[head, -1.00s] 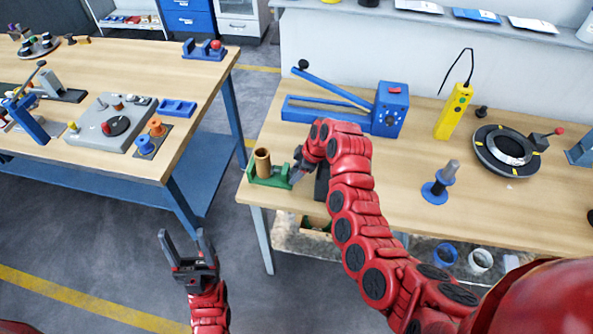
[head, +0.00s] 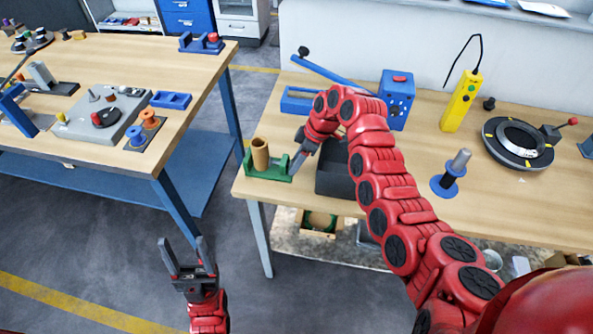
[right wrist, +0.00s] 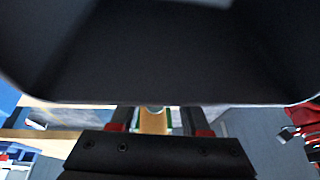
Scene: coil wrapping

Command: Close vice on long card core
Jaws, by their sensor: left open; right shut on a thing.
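The long card core (head: 260,154) is a brown tube standing upright in the green vice (head: 262,175), at the left front corner of the right table. The vice has a green jaw (head: 281,166) on its right side. My right gripper (head: 294,162) reaches this side from the right and is shut on the jaw; the fingertips are small here. In the right wrist view, a strip of tan and green shows between the fingers (right wrist: 155,121), mostly hidden by dark shapes. My left gripper (head: 188,258) is open and empty, over the floor in front of the tables.
A black bin (head: 332,178) stands just right of the vice, partly behind my right arm. A blue lever device (head: 397,98), a yellow pendant (head: 461,101), a blue spool (head: 449,181) and a round black fixture (head: 517,144) are further right. The left table (head: 75,150) holds several parts.

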